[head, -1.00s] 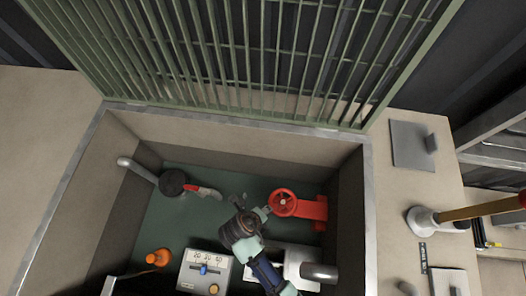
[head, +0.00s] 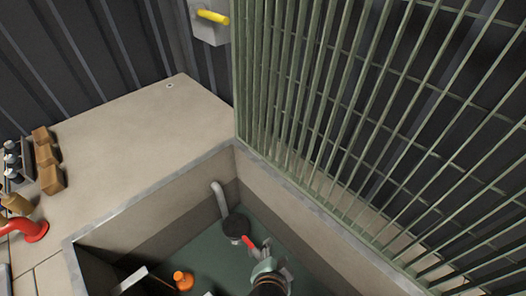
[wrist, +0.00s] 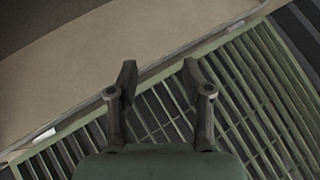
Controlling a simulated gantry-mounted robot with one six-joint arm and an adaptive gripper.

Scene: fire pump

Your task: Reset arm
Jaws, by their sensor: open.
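My gripper (wrist: 158,80) is open and empty in the wrist view. Its two dark fingers are spread apart over the green grating and a beige ledge. In the head view my arm (head: 268,270) reaches up from the bottom edge, over the pit; its fingers are hard to make out there. A red lever (head: 250,241) on a dark round valve (head: 236,226) appears close to the arm's end in the picture; I cannot tell whether they touch. A grey pipe (head: 217,192) runs from the valve to the pit wall.
The green grating (head: 340,110) stands upright along the pit's far edge. An orange knob (head: 183,280) sits in the pit. Brown blocks (head: 50,165) and a red pipe fitting (head: 30,230) are at left. A yellow handle (head: 213,16) is on the wall. The beige ledge (head: 150,125) is mostly clear.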

